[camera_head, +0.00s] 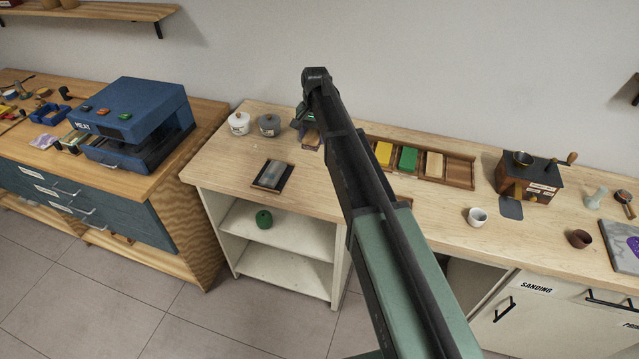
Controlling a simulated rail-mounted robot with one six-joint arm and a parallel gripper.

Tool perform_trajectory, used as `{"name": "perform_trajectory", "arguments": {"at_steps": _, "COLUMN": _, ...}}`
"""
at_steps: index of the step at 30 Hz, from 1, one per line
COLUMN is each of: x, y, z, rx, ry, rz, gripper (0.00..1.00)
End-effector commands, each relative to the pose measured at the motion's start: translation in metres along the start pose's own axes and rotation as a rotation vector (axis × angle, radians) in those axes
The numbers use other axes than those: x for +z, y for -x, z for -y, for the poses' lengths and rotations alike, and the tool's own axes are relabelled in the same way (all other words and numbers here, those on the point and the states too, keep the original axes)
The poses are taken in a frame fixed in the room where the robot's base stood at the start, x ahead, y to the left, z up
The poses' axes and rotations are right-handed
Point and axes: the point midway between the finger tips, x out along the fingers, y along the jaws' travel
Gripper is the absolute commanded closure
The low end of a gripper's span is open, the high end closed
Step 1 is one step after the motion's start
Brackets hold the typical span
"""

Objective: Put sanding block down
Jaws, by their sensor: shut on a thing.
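My gripper (309,127) is at the far end of my arm, over the back of the light wooden bench, right of two lidded pots. It is shut on a small brownish block (311,142), which I take to be the sanding block. My wrist and the arm hide much of the block and the jaws. I cannot tell whether the block touches the benchtop. A wooden tray (459,172) to the right of my arm holds yellow, green and beige blocks. Its right compartment looks empty, and my arm covers its left end.
A dark tray with a grey block (271,173) lies at the bench's left front. A white pot (239,123) and a grey pot (269,125) stand at the back. A white cup (477,217) and a dark grinder-like box (527,180) are at right. Bare benchtop (225,165) shows at left.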

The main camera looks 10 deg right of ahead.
Motion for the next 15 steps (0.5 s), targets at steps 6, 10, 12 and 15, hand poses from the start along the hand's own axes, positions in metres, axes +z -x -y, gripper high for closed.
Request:
{"name": "perform_trajectory", "arguments": {"at_steps": 6, "x": -0.011, "y": -0.09, "z": 0.0, "rx": 0.0, "ry": -0.001, "rz": 0.0, "gripper": 0.66}}
{"name": "perform_trajectory", "arguments": {"at_steps": 10, "x": -0.016, "y": -0.129, "z": 0.0, "rx": 0.0, "ry": -0.001, "rz": 0.0, "gripper": 0.66}}
{"name": "perform_trajectory", "arguments": {"at_steps": 12, "x": -0.017, "y": -0.139, "z": -0.001, "rx": 0.0, "ry": -0.001, "rz": 0.0, "gripper": 0.66}}
{"name": "perform_trajectory", "arguments": {"at_steps": 15, "x": -0.017, "y": -0.14, "z": -0.001, "rx": 0.0, "ry": -0.001, "rz": 0.0, "gripper": 0.66}}
